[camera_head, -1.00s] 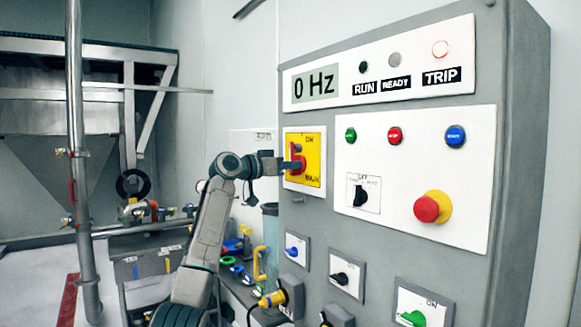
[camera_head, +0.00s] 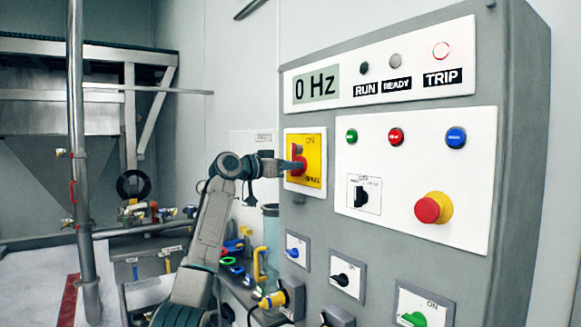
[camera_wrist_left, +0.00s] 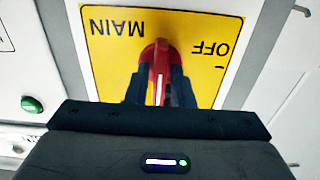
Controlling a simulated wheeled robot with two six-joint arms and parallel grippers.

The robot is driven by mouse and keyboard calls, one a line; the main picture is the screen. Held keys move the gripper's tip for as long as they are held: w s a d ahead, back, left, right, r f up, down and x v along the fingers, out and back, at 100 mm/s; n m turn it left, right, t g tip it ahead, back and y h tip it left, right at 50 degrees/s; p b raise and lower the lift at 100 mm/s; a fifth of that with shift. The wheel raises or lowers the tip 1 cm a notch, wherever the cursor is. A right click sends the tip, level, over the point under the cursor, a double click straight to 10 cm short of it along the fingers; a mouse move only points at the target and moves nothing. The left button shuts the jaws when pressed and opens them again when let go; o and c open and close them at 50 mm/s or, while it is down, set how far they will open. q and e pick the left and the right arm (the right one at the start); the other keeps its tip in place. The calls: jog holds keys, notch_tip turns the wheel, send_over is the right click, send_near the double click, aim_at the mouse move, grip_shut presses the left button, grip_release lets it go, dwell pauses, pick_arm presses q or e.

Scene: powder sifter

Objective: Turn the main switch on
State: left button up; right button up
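The main switch is a red rotary handle (camera_head: 297,152) on a yellow plate (camera_head: 315,172) at the left of the control cabinet. In the left wrist view the plate (camera_wrist_left: 112,62) reads MAIN and OFF, both upside down. The red handle (camera_wrist_left: 161,54) runs down that picture between the two dark fingers of my left gripper (camera_wrist_left: 161,92), which look closed against its sides. In the head view my left gripper (camera_head: 284,166) reaches the handle from the left, and the handle stands roughly upright below the ON mark. My right gripper is not in view.
A red emergency button (camera_head: 428,210) sticks out at the right. Small switches (camera_head: 347,276) and cable plugs (camera_head: 275,299) sit below the main switch.

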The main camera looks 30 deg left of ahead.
pick_arm(q)
jog(key=b+v, duration=0.5)
jog(key=v, duration=0.5)
jog(key=shift+s+a, duration=0.15)
jog(key=shift+s, duration=0.2)
jog(key=shift+f, duration=0.1)
